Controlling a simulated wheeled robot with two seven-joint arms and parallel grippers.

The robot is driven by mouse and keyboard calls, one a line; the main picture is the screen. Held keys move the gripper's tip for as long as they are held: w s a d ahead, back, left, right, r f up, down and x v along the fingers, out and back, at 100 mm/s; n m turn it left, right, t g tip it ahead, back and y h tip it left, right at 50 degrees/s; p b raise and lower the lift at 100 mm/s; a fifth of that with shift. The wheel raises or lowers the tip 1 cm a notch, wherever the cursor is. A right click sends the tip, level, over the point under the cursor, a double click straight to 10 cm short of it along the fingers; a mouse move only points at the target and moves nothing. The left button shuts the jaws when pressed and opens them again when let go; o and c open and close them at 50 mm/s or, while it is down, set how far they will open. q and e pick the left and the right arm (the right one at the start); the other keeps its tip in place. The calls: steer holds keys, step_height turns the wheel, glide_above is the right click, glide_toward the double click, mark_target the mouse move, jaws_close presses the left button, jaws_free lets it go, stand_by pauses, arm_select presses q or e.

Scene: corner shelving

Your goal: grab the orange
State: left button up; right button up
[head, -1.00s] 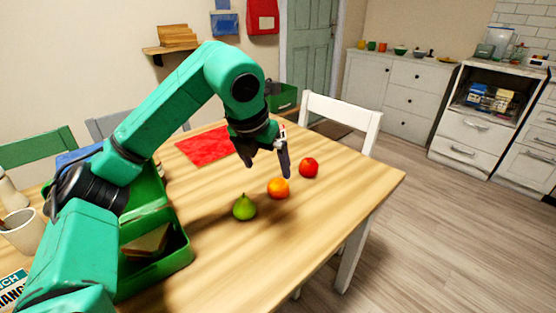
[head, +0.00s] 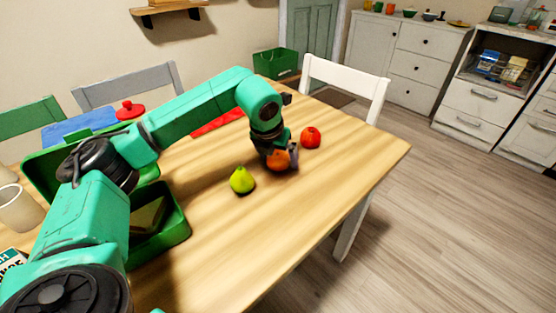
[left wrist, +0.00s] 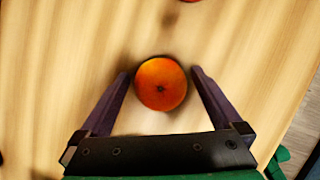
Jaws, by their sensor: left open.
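The orange (head: 278,161) sits on the wooden table, partly covered by my left gripper (head: 281,160) in the head view. In the left wrist view the orange (left wrist: 161,84) lies between the two fingertips of my left gripper (left wrist: 160,78). The fingers are open, one on each side, with a gap showing between each finger and the fruit. My right gripper is in neither view.
A green pear (head: 242,180) stands left of the orange, and a red apple (head: 310,137) lies to its right. A green lunchbox (head: 178,222) is at the table's left. A white chair (head: 345,85) stands behind. The table's front right is clear.

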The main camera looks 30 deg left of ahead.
arm_select(q)
steer(key=shift+r, duration=0.1)
steer(key=c, duration=1.3)
